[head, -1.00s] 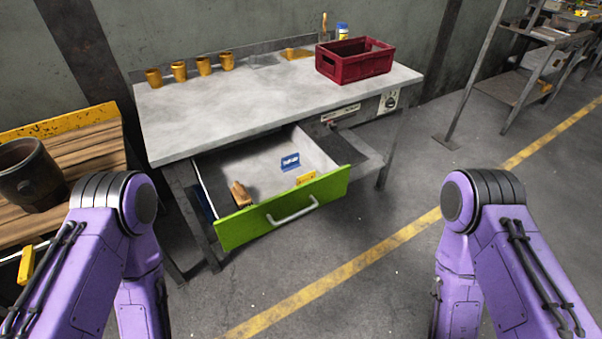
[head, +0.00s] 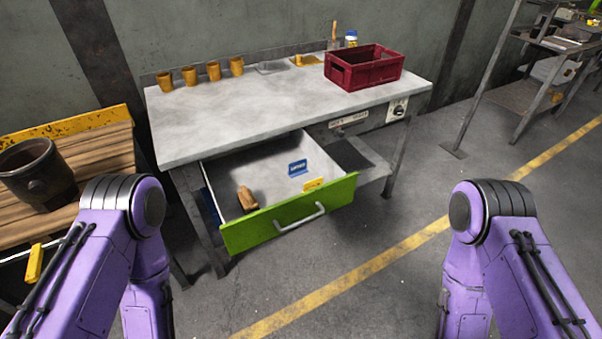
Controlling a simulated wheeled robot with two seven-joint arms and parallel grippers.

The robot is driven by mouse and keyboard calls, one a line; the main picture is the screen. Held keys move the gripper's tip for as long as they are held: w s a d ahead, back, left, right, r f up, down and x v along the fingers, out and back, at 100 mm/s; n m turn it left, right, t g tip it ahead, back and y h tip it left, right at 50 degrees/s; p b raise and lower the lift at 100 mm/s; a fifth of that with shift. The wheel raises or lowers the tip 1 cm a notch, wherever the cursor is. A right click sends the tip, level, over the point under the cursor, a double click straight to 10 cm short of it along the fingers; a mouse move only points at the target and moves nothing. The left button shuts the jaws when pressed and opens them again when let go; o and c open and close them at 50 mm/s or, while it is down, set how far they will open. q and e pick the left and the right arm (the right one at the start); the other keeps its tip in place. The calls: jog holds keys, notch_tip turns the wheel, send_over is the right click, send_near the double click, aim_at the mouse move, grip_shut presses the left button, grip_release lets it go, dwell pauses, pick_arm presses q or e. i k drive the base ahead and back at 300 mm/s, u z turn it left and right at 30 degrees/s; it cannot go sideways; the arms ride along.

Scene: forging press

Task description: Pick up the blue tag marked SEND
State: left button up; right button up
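A blue tag (head: 298,168) with white lettering lies in the open drawer (head: 288,227), toward its right side; the lettering is too small to read. The drawer has a green front and a pale handle. A yellow tag (head: 313,184) is in front of the blue one, near the drawer front. A brown wooden-looking piece (head: 247,198) lies in the drawer's left front. My purple arms show at the lower left and lower right, but neither gripper is in view.
The grey workbench (head: 240,110) holds several orange cups (head: 213,71) and a dark red crate (head: 363,68). A wooden bench with a dark bucket (head: 36,172) stands at the left. Open floor lies right of the drawer.

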aim_at(298, 167)
jog(key=z, duration=1.8)
jog(key=i, duration=1.8)
jog(key=u, duration=2.25)
